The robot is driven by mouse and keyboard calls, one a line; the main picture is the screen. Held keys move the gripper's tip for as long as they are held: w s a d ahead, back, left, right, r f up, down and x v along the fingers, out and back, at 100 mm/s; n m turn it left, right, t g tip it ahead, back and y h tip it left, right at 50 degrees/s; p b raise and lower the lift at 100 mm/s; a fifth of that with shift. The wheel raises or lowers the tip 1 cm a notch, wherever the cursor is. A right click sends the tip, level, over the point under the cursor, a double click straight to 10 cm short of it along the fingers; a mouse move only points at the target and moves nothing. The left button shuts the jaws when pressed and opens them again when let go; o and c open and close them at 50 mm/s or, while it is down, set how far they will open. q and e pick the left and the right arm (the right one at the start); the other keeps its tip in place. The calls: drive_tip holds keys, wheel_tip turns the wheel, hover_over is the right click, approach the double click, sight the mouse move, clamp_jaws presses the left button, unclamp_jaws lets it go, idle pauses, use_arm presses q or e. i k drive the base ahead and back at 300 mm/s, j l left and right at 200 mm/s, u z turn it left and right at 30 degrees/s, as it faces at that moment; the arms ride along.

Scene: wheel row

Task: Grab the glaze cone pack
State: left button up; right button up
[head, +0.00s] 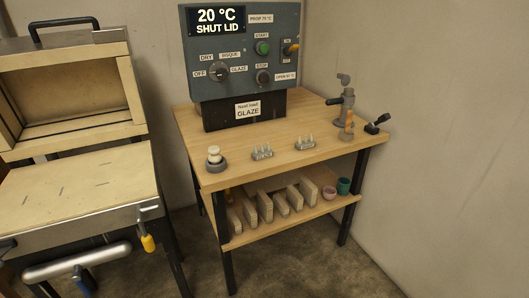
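Two small grey cone packs with several upright pale cones stand apart on the wooden table top. One cone pack (262,153) is near the middle of the front part. The other cone pack (305,144) is a little to its right. Any marks on them are too small to read, so I cannot tell which is the glaze one. Neither of my grippers shows in the head view.
The wooden table (292,161) carries a control box (230,92) reading "20 °C SHUT LID", a "Next load GLAZE" sign (248,109), a round grey item (215,166) and grey fittings (345,103). An open kiln (75,185) stands left.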

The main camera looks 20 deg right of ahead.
sight(262, 153)
drive_tip(key=i+j, duration=0.15)
drive_tip(key=i, duration=0.85)
drive_tip(key=l+z, duration=0.05)
